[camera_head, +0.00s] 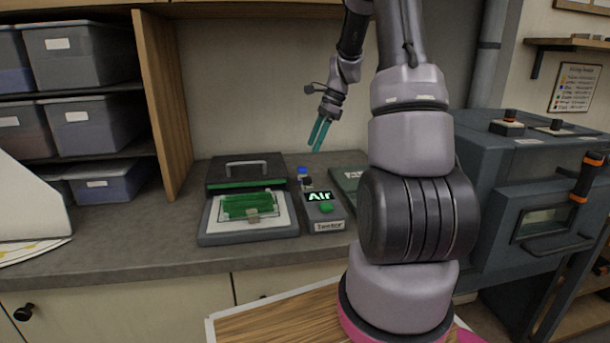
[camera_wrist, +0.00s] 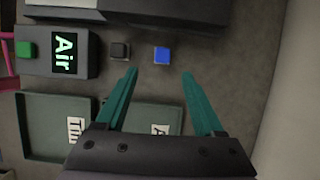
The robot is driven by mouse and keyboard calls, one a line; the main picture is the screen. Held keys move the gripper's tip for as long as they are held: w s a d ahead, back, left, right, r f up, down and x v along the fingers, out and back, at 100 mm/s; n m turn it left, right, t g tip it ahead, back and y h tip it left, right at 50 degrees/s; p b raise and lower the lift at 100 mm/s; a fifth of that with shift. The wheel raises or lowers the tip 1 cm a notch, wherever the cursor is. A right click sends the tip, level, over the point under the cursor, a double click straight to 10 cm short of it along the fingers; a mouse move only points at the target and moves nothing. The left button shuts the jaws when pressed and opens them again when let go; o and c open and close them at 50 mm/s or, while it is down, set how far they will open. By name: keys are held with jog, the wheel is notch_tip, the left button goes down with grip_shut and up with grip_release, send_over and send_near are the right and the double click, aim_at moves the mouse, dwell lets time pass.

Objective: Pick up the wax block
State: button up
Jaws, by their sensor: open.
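Two small blocks lie on the counter behind the "Air" device: a blue block (camera_head: 303,170) and a dark block (camera_head: 306,181). I cannot tell which one is the wax block. In the wrist view the blue block (camera_wrist: 161,54) lies just beyond the fingertips, in line with the gap between them. The dark block (camera_wrist: 120,51) lies to its left, outside the left finger. My gripper (camera_head: 318,150) has teal fingers pointing down, above the counter and the blocks. In the wrist view my gripper (camera_wrist: 160,73) is open with nothing between its fingers.
The device with the lit "Air" display (camera_head: 320,197) stands beside the blocks. A machine with a handled lid (camera_head: 245,167) and a green piece (camera_head: 249,205) stands left of it. Dark green trays (camera_wrist: 57,113) lie close by. The wall is behind the blocks.

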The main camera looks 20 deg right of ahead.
aim_at(304, 167)
jog(key=x, duration=0.5)
jog(key=shift+w+d+f, duration=0.1)
jog(key=shift+d+f, duration=0.1)
jog(key=shift+f, duration=0.05)
jog(key=x, duration=0.5)
jog(key=shift+w+a+f, duration=0.15)
jog(key=shift+a+f, duration=0.15)
grip_shut()
